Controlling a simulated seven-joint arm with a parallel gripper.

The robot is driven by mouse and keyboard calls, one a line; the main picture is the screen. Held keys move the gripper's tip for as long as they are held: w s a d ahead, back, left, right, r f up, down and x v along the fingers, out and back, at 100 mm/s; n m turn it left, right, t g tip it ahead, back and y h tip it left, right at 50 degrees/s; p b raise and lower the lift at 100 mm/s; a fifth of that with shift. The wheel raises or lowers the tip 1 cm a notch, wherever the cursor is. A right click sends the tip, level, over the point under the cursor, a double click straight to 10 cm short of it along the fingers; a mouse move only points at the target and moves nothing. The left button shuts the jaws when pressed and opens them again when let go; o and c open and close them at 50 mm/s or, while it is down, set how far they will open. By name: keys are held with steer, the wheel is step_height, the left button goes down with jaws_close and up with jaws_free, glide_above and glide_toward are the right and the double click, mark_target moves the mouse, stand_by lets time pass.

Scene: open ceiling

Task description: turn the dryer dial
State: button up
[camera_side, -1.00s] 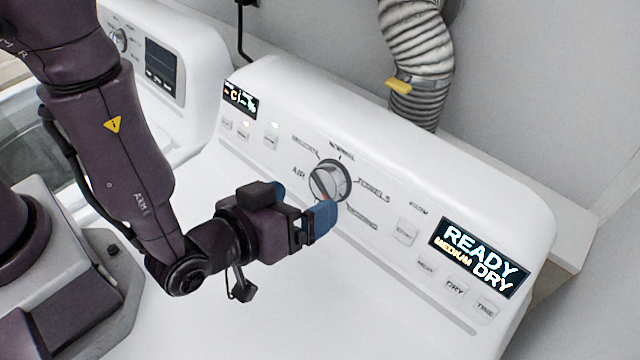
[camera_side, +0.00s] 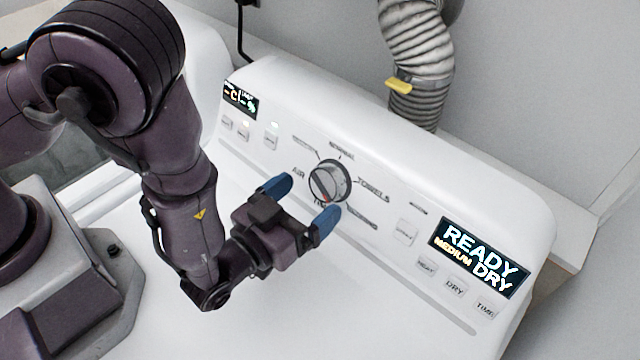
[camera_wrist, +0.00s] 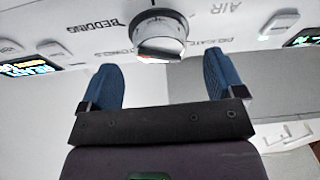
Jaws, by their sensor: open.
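The dryer dial (camera_side: 329,181) is a round grey knob with a red mark at its lower edge, on the dryer's white sloped panel (camera_side: 380,290). Labels around it include AIR and TOWELS. My gripper (camera_side: 301,203) is open and empty, its two blue fingers apart, just in front of and below the dial in the side view. It does not touch the dial. In the wrist view the dial (camera_wrist: 159,36) sits above my gripper (camera_wrist: 165,78), between and beyond the blue fingertips.
A lit display (camera_side: 478,257) reading READY MEDIUM DRY is right of the dial, with buttons (camera_side: 427,268) below it. A smaller display (camera_side: 241,100) is at the panel's left. A ribbed vent hose (camera_side: 415,60) rises behind. The white dryer top in front is clear.

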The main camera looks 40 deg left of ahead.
mark_target(318, 187)
steer(key=shift+w, duration=1.8)
steer(key=c, duration=0.9)
steer(key=shift+m, duration=0.3)
steer(key=m+h, duration=0.1)
steer(key=m, duration=0.2)
steer(key=m+h, duration=0.1)
steer(key=m, duration=0.2)
steer(key=shift+a+m+g+h, duration=0.1)
steer(key=shift+m+g+h, duration=0.2)
steer(key=shift+m+h, duration=0.1)
steer(key=m+h, duration=0.1)
steer(key=m, duration=0.2)
steer(key=m+g+h, duration=0.1)
steer(key=m, duration=0.2)
steer(key=shift+a+m+g, duration=0.1)
steer(key=shift+m+g, duration=0.2)
steer(key=shift+m, duration=0.4)
